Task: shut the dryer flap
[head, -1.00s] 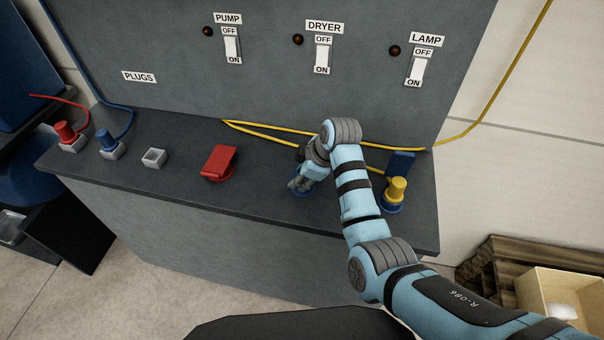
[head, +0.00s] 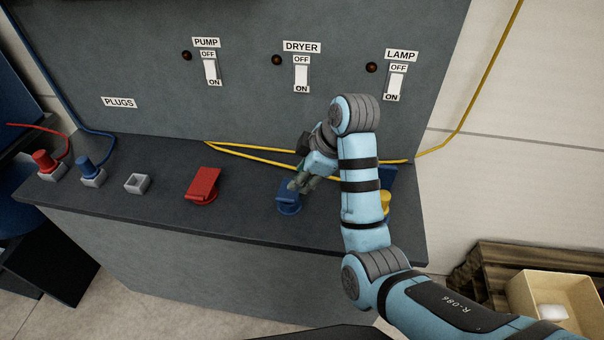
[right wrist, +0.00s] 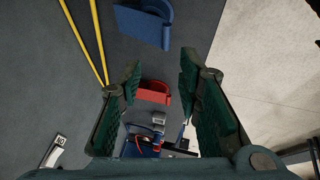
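The blue flap (head: 289,189) below the DRYER switch (head: 301,76) lies over its round blue socket, at much the same slant as the red flap (head: 204,181) to its left. It looks folded down, but the gripper hides part of its right side. In the right wrist view the blue flap (right wrist: 140,26) is at the top, beyond the fingertips, and the red flap (right wrist: 153,92) shows between the fingers. My right gripper (head: 304,182) is just right of the blue flap; I cannot tell if they touch. In the wrist view its fingers (right wrist: 158,78) are apart and empty. My left gripper is out of view.
A yellow plug (head: 385,203) sits in the right socket, its blue flap (head: 389,176) raised behind it, both partly behind my right arm. A yellow cable (head: 245,153) runs behind the sockets. Red (head: 43,161) and blue (head: 90,167) plugs stand at left beside an empty grey holder (head: 137,183).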

